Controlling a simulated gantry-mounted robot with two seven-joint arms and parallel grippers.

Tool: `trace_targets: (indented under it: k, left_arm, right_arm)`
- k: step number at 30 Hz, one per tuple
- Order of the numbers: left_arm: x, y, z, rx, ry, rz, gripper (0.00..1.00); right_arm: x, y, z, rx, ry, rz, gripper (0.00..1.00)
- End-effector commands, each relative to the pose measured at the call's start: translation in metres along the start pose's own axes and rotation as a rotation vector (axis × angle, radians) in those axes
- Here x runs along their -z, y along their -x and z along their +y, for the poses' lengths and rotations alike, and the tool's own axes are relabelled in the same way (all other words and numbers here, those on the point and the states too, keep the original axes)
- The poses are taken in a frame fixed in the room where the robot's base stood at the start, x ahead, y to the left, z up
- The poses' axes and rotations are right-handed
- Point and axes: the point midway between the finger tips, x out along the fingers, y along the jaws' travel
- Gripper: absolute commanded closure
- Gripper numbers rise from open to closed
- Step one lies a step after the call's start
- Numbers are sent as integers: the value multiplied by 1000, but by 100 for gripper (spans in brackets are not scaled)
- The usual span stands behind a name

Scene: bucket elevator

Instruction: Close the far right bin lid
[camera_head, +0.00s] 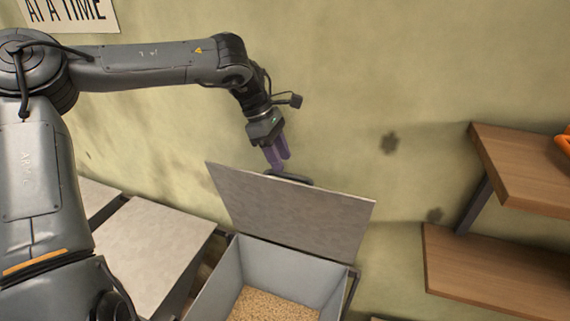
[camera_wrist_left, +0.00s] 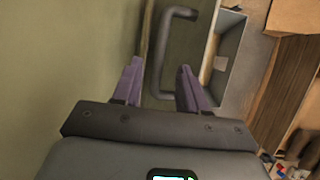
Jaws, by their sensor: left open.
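The far right bin (camera_head: 225,277) is open, with grain in its bottom. Its grey lid (camera_head: 295,212) stands raised and tilted above the back of the bin. A dark handle (camera_head: 290,178) shows just over the lid's top edge. My left gripper (camera_head: 278,160) is behind the lid, close to the handle, and its lower part is near the lid's edge. In the left wrist view my left gripper's purple fingers (camera_wrist_left: 160,78) are apart, with part of the dark handle (camera_wrist_left: 158,75) between them; contact cannot be told. My right gripper is not in view.
Closed bin lids (camera_head: 155,250) lie to the left of the open bin. Wooden shelves (camera_head: 500,275) stick out on the right, with an orange object (camera_head: 564,142) at the edge. The wall is close behind the lid and my left gripper.

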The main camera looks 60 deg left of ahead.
Motion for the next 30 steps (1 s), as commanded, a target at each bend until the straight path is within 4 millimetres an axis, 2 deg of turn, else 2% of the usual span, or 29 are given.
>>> trace_targets:
  k: [3,9,20,21,29,30]
  left_arm:
    - [-1,-16,-1,4,-1,-1,58]
    - [-1,-33,0,1,0,0,58]
    - [0,-38,0,0,0,0,58]
    - [0,-38,0,0,0,0,59]
    - [0,-38,0,-1,0,0,99]
    - [0,-38,0,-1,0,0,100]
  right_arm:
    - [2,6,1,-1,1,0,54]
    - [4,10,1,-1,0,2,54]
    - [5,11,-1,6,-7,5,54]
    - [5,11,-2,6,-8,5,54]
    - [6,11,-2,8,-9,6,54]
    - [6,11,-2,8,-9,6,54]
